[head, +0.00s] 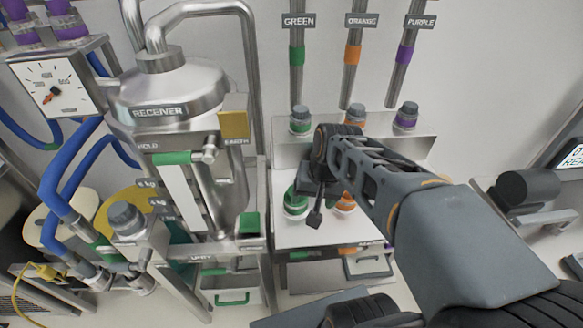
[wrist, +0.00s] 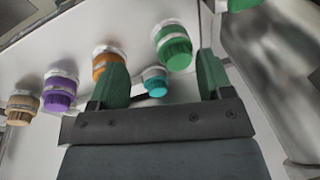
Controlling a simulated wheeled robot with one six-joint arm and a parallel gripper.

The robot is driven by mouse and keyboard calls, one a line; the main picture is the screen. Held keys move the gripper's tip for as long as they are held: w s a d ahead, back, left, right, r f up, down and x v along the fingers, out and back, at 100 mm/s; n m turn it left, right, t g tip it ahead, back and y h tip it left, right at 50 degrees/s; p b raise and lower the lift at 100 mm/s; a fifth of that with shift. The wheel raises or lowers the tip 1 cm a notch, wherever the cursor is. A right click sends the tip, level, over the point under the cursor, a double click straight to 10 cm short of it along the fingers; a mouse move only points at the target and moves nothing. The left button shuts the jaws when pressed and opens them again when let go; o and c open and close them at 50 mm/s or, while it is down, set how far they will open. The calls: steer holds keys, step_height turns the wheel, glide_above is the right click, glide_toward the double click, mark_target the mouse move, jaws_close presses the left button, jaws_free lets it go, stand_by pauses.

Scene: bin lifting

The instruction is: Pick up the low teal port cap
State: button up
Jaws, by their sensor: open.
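The low teal port cap (wrist: 155,82) shows in the wrist view, between my two green fingers in the picture and nearer the left one. My gripper (wrist: 162,62) is open and nothing is held between the fingers. I cannot tell how far the cap is from the fingertips. In the head view my gripper (head: 315,205) is over the white panel, in front of the green and orange fittings; I cannot make out the teal cap there.
In the wrist view a green cap (wrist: 173,48), orange cap (wrist: 108,62), purple cap (wrist: 60,92) and tan cap (wrist: 22,106) stand close by. A steel vessel (wrist: 270,70) is at right. In the head view the receiver (head: 170,95) stands left of my arm.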

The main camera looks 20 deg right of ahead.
steer(key=shift+o, duration=1.1)
steer(key=w+d+m+g+y, duration=0.1)
steer(key=w+d+m+y, duration=0.1)
steer(key=w+m, duration=0.3)
steer(key=shift+w+d+r+m+y, duration=0.25)
steer(key=shift+w+r+y, duration=0.2)
steer(key=shift+w, duration=0.35)
steer(key=w+d+m+t+y, duration=0.1)
steer(key=w+d+m+y, duration=0.8)
steer(key=w+d+m, duration=0.3)
steer(key=shift+n+t, duration=0.4)
steer(key=shift+n, duration=0.15)
steer(key=f, duration=0.3)
steer(key=d+f, duration=0.1)
steer(key=f, duration=0.4)
steer(key=shift+s+d+f, duration=0.3)
steer(key=shift+a+f, duration=0.15)
steer(key=shift+f, duration=0.1)
steer(key=shift+x, duration=3.6)
